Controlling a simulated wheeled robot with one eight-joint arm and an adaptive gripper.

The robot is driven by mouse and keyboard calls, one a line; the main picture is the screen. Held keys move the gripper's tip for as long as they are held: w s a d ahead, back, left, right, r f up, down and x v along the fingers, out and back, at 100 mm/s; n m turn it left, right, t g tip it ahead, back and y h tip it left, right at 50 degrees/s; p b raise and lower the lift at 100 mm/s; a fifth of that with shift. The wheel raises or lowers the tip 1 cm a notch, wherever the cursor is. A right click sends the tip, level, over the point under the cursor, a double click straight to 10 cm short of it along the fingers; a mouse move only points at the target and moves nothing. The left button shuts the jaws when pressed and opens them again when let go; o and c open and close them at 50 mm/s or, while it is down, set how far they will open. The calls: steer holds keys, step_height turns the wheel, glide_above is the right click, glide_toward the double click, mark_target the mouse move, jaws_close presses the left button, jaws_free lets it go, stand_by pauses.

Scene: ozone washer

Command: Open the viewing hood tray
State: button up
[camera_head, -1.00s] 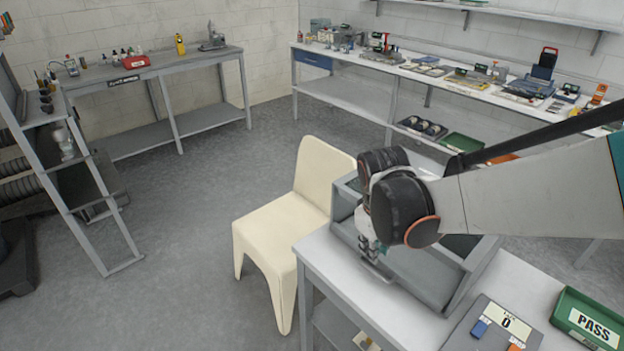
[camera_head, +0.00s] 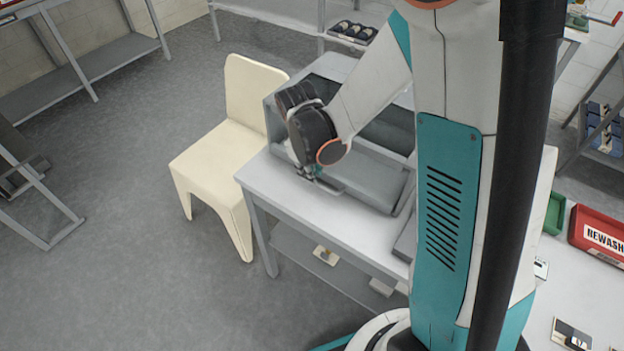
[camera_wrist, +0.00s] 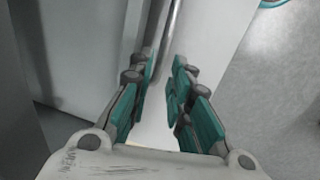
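The viewing hood (camera_head: 355,160) is a grey box with dark panels on a white-grey table. A thin metal handle bar (camera_head: 327,186) runs along its low front, on the tray side. My gripper (camera_head: 307,174) is at the left part of this bar, pointing down. In the wrist view my gripper (camera_wrist: 162,88) has its teal-padded fingers apart, and the bar (camera_wrist: 172,28) runs into the gap between them. No finger clearly presses on the bar. The tray's body cannot be told apart from the hood's front, and my arm hides part of the hood.
A cream chair (camera_head: 220,135) stands close to the left of the table (camera_head: 290,205). My column blocks the right middle of the head view. A red REWASH tray (camera_head: 598,236) and a green tray (camera_head: 554,213) lie at the right. Open floor (camera_head: 140,265) is at the left front.

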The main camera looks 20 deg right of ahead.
steer(key=shift+w+d+f+b, duration=0.1)
steer(key=shift+d+f+b, duration=0.1)
steer(key=shift+f, duration=0.6)
steer(key=shift+w+d+f+b, duration=0.1)
steer(key=shift+f+b, duration=0.1)
steer(key=shift+f, duration=0.6)
jaws_close()
steer(key=shift+a, duration=0.1)
